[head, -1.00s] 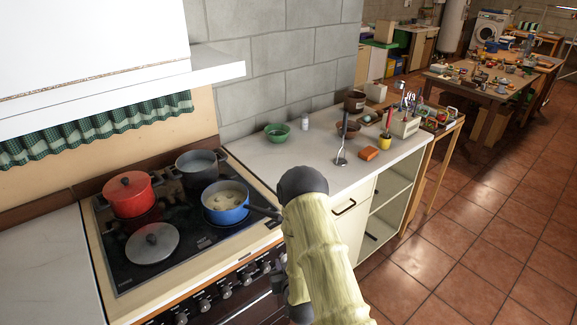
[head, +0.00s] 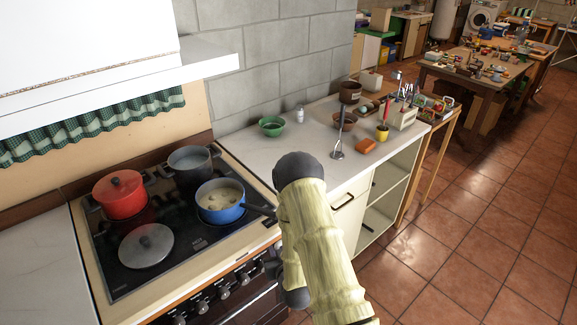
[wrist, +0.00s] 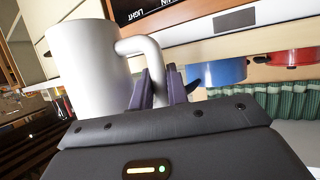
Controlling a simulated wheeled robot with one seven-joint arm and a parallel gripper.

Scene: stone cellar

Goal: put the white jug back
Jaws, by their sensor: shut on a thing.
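The white jug (wrist: 88,62) shows large at the upper left of the wrist view, with its curved handle on its right side. My gripper (wrist: 160,90) is shut on the handle; its two dark fingers stand on either side of the handle's lower part. The head view shows neither the jug nor the fingers; there my arm rises from the lower edge in front of the stove.
The stove (head: 195,243) bears a red pot (head: 119,195), a blue pan (head: 220,203) with its handle toward my arm, a grey pot and a lid. The counter (head: 245,153) holds a green bowl (head: 271,126), a masher and an orange block. Tiled floor lies open at right.

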